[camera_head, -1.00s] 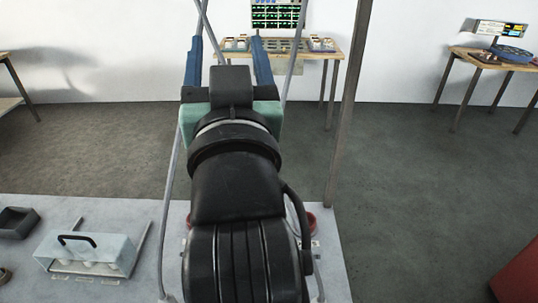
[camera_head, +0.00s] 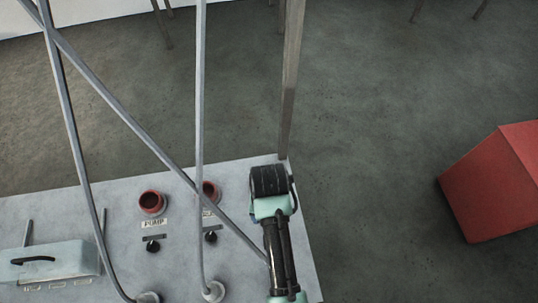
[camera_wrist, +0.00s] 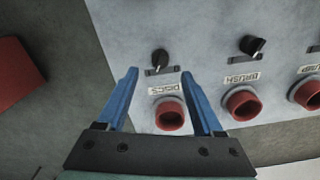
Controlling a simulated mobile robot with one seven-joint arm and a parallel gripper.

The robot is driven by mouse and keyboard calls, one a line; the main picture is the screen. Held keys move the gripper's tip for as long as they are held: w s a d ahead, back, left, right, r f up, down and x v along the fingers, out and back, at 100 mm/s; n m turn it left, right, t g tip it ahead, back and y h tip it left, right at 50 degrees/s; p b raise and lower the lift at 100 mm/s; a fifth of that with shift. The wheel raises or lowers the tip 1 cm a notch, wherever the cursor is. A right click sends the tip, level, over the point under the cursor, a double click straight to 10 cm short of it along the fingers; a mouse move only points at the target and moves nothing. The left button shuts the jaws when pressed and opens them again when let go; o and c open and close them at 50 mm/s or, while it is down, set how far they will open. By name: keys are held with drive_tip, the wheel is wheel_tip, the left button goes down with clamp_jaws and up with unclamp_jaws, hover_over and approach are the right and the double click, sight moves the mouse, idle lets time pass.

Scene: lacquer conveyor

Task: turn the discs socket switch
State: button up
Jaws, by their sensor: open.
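The discs switch (camera_wrist: 159,58) is a small black knob on the grey panel. In the wrist view it lies just beyond my fingertips, roughly midway between them. A label reading DISCS (camera_wrist: 164,88) shows upside down below it, and the red discs socket (camera_wrist: 169,115) sits between my fingers. My gripper (camera_wrist: 159,73) has two blue fingers spread apart with nothing held. I cannot tell how far the tips are above the panel. In the head view the discs switch and my fingers are not visible, and my arm covers that part of the panel.
The brush switch (camera_wrist: 252,46) and brush socket (camera_wrist: 242,103) are to the right in the wrist view. The pump socket (camera_head: 152,203) and its knob (camera_head: 153,246) show in the head view. Grey rods (camera_head: 200,130) rise from the panel. A red box (camera_head: 490,185) stands at right.

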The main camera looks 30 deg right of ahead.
wheel_tip(320, 180, down, 7)
drive_tip(key=shift+w+d+f, duration=0.1)
drive_tip(key=shift+c, duration=0.2)
clamp_jaws()
idle(0.4)
